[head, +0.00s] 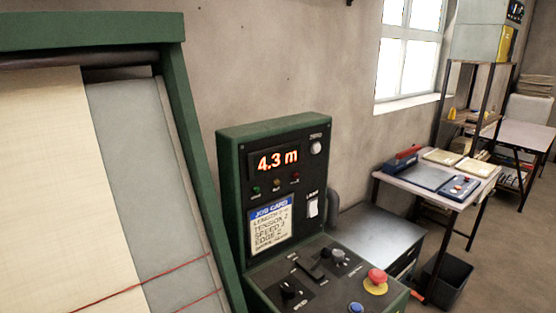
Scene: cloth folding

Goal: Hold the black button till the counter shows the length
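The counter (278,160) on the upright green-framed panel shows "4.3 m" in lit orange digits. A job card (270,226) below it has a length line whose figure I cannot read surely; tension, speed and edge lines follow. The sloped control desk (315,277) carries a black lever (309,270), black knobs (289,290), a red mushroom button (376,280) on yellow and a blue button (356,307). I cannot make out a black push button; the desk is cut off at the bottom edge. Neither of my grippers is in view.
Cream cloth (60,190) lies on the green-framed machine (190,150) at left, with red lines across it. A white zero knob (316,147) and lamp switch (312,208) sit on the panel. A side table (400,178) and dark bin (447,285) stand at right.

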